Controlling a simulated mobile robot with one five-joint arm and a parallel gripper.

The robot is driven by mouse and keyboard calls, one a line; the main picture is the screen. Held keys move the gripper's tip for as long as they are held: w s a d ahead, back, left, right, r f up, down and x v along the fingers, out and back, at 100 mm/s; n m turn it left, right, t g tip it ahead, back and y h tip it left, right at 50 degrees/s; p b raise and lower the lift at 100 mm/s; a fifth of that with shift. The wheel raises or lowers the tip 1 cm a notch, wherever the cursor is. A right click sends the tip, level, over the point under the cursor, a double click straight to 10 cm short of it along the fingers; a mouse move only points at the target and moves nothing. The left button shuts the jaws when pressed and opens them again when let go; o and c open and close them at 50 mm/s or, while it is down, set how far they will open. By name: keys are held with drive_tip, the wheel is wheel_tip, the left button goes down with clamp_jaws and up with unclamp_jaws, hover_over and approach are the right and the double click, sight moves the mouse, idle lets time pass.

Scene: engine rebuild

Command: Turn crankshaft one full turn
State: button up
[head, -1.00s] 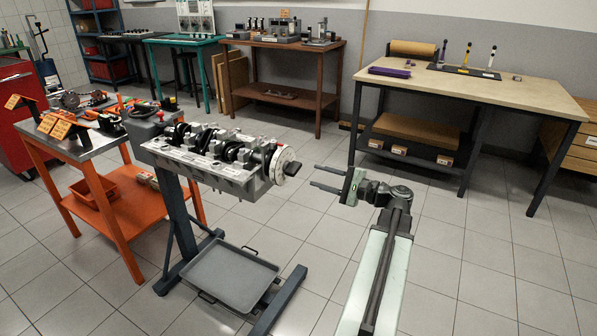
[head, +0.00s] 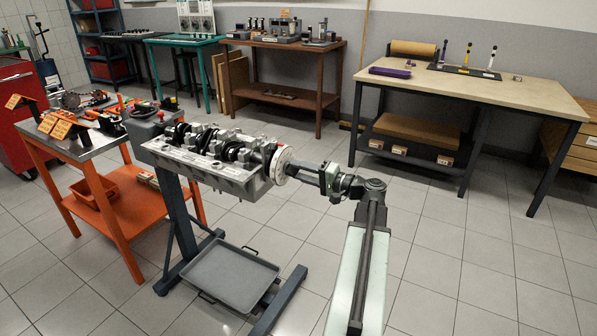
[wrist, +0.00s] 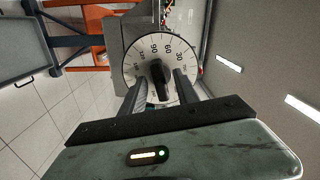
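The crankshaft (head: 236,152) lies in the grey engine block (head: 230,181) on a stand. A white degree dial (head: 279,168) is on the block's right end; it also shows in the wrist view (wrist: 134,62) with numbers such as 90, 60 and 30. A black handle (wrist: 158,78) sticks out from the dial's centre. My gripper (head: 298,171) is at the dial. In the wrist view its two fingers (wrist: 160,82) stand either side of the handle, with gaps visible, so it is open around it. In the head view the fingers hide the handle.
A grey drip tray (head: 230,277) lies at the stand's base. An orange tool cart (head: 120,208) stands left of the engine. A wooden-topped bench (head: 480,101) stands at the back right. The floor right of the engine is clear.

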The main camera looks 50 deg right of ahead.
drive_tip(key=shift+w, duration=0.2)
clamp_jaws()
drive_tip(key=shift+m, duration=0.3)
drive_tip(key=m, duration=1)
idle(0.6)
